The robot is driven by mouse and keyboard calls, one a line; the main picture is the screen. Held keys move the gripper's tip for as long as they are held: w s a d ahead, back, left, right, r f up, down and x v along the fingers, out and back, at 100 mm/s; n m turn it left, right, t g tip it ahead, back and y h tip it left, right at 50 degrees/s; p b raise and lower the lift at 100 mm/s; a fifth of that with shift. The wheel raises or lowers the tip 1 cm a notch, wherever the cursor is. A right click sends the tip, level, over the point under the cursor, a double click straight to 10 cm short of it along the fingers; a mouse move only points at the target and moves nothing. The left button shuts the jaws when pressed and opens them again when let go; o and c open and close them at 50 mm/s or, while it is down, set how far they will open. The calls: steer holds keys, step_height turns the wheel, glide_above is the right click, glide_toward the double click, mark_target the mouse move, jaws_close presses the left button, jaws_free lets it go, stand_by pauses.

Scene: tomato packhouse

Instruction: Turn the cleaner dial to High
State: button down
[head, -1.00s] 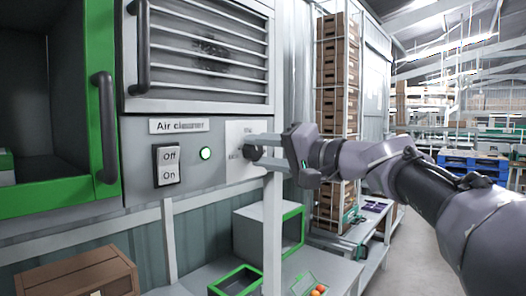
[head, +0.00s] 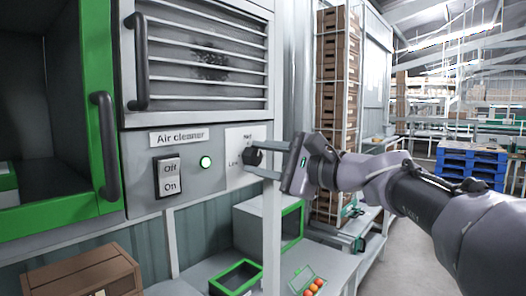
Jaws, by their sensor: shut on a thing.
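The air cleaner's dial (head: 252,157) is a small dark knob on a pale plate (head: 236,140) at the right of the grey panel. The label above it seems to read "Med" and the one at its left "Low". The right part of the plate is behind my gripper. My gripper (head: 257,158) comes from the right with its two pale fingers around the dial, shut on it. I cannot tell which label the dial points to.
An Off/On switch (head: 168,176) and a lit round lamp (head: 205,162) are left of the dial, under the "Air cleaner" label. A grey post (head: 271,230) stands close below my gripper. A green cabinet door (head: 97,130) is at the left.

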steer(key=m+p, duration=0.4)
steer(key=m, duration=0.1)
steer(key=shift+r+m, duration=0.15)
steer(key=shift+m, duration=0.15)
steer(key=m+p, duration=0.3)
steer(key=shift+m, duration=0.4)
steer(key=shift+m+p, duration=0.7)
steer(key=shift+m, duration=0.1)
steer(key=shift+f, duration=0.25)
steer(key=c, duration=0.9)
jaws_free()
